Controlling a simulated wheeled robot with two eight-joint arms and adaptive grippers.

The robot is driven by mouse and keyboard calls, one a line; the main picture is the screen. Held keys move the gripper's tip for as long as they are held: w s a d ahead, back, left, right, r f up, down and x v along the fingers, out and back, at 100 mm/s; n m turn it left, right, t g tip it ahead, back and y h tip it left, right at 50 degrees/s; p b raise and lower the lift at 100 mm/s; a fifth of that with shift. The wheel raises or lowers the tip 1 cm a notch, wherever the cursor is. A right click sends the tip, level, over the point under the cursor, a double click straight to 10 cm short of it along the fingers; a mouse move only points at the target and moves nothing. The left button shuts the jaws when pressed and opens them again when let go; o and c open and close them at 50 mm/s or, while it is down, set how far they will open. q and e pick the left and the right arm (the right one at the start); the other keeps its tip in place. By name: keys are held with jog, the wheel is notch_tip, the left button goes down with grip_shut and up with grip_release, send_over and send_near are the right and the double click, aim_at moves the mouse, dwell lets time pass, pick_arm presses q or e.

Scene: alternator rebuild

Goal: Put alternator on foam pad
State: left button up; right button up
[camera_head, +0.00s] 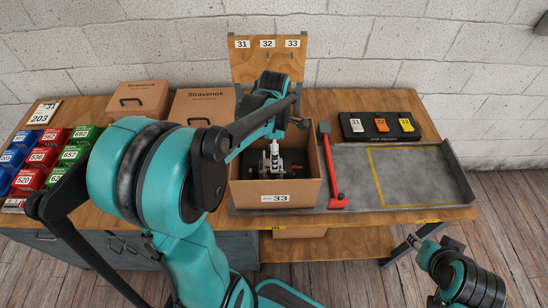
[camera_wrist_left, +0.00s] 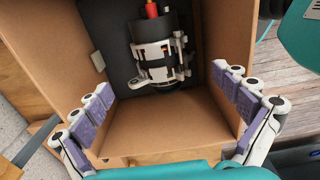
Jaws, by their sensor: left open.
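The alternator (camera_wrist_left: 158,50), a dark and silver cylinder with a red and a yellow part at its far end, is inside an open cardboard box (camera_head: 276,197) labelled 33. A flat dark pad (camera_wrist_left: 117,50) lies in the box around and under it; I cannot tell whether they touch. My left gripper (camera_wrist_left: 163,84) is open, its purple-padded fingers apart at the near end of the alternator, with nothing between the pads. In the head view my left arm and gripper partly hide the box's contents.
A grey tray (camera_head: 350,165) with a yellow outline lies further right, mostly clear. A black board (camera_head: 355,135) with numbered tags is behind it. Closed Stravenok cartons (camera_head: 139,98) and coloured bins (camera_head: 42,157) stand left.

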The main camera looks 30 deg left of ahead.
pick_arm(q)
jog(key=shift+r, duration=0.5)
jog(key=shift+s+d+r+m, duration=0.15)
jog(key=shift+d+r+m, duration=0.15)
jog(key=shift+m, duration=0.1)
jog(key=s+d+r+m+t, duration=0.4)
jog(key=s+d+m+t, duration=0.3)
jog(key=m, duration=1.6)
jog(key=shift+s+d+r+m, duration=0.2)
jog(key=shift+s+d+m, duration=0.1)
jog(key=shift+s+d, duration=0.95)
